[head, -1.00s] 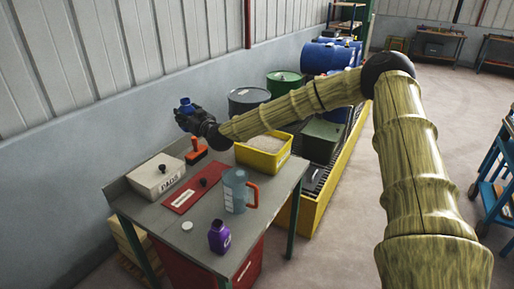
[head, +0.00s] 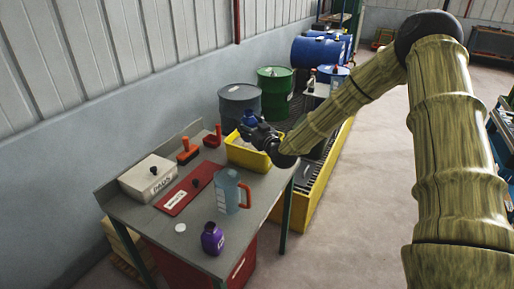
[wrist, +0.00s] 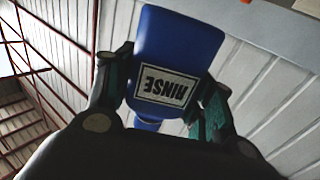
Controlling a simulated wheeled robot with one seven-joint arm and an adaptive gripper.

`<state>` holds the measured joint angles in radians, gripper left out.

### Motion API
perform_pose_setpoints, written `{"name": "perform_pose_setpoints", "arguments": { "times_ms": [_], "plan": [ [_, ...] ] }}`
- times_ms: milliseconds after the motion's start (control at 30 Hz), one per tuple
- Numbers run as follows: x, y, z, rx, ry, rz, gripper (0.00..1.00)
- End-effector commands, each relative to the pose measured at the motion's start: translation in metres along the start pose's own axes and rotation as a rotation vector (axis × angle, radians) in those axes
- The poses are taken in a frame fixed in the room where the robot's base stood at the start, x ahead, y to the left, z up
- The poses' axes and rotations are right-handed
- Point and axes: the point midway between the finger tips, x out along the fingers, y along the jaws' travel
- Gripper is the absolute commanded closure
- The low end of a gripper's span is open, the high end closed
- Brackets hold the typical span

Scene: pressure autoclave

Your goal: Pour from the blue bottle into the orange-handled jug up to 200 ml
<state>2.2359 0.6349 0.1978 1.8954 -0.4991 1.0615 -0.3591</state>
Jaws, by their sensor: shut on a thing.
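The blue bottle (head: 249,118) is in my gripper (head: 252,128), above the yellow bin at the far end of the bench. In the wrist view the bottle (wrist: 178,50) shows a white RINSE label, upside down in the picture, and my gripper's fingers (wrist: 165,90) are shut on it from both sides. The clear jug with the orange handle (head: 229,190) stands upright on the bench, nearer than the bottle and apart from it. I cannot make out any liquid level in the jug.
A purple bottle (head: 212,238) and a white disc (head: 180,228) are on the near bench. A red board (head: 188,190), a PADS box (head: 150,178) and an orange-handled tool (head: 187,152) lie left of the jug. The yellow bin (head: 262,158) is behind it. Drums (head: 240,104) stand beyond.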

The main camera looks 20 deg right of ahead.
Motion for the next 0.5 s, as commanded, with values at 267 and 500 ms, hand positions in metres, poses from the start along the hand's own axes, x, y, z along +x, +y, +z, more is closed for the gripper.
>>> {"name": "perform_pose_setpoints", "arguments": {
  "times_ms": [267, 500],
  "plan": [
    [-0.059, -0.057, 0.04, 0.011, -0.003, -0.138, 0.8],
    [-0.075, -0.069, 0.047, 0.021, -0.001, -0.171, 0.8]
  ]
}}
